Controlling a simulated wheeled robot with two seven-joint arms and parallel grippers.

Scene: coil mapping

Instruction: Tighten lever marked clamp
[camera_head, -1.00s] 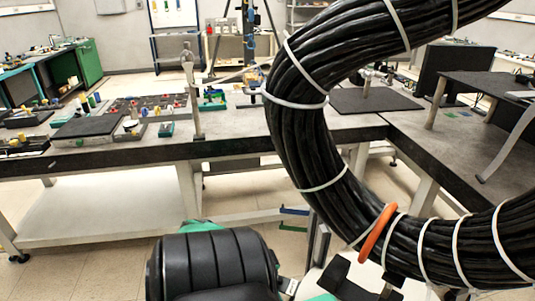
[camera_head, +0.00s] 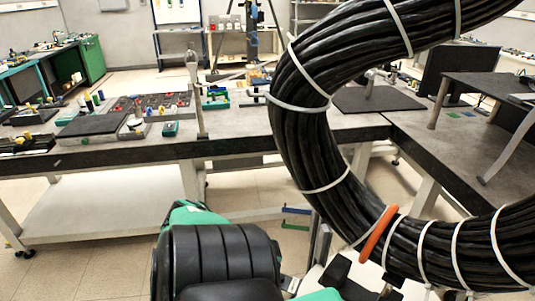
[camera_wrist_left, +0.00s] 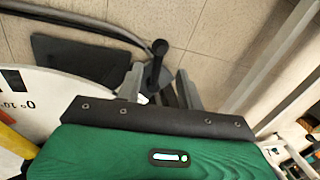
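In the left wrist view a black lever (camera_wrist_left: 157,62) with a rounded knob rises from below, seen against the floor. No label can be read on it. My left gripper (camera_wrist_left: 158,84) has its two grey fingers apart, one on each side of the lever; whether either touches it I cannot tell. In the head view my left arm (camera_head: 215,255) comes in at the bottom, and its fingers are hard to make out. A thick black cable coil (camera_head: 305,140) with white ties and an orange ring (camera_head: 378,233) fills the right side. My right gripper is out of view.
A white dial with degree marks (camera_wrist_left: 28,100) lies left of the lever in the left wrist view. A long grey workbench (camera_head: 235,125) with trays and small parts stands behind the coil. A side table with a dark raised shelf (camera_head: 490,85) is at right.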

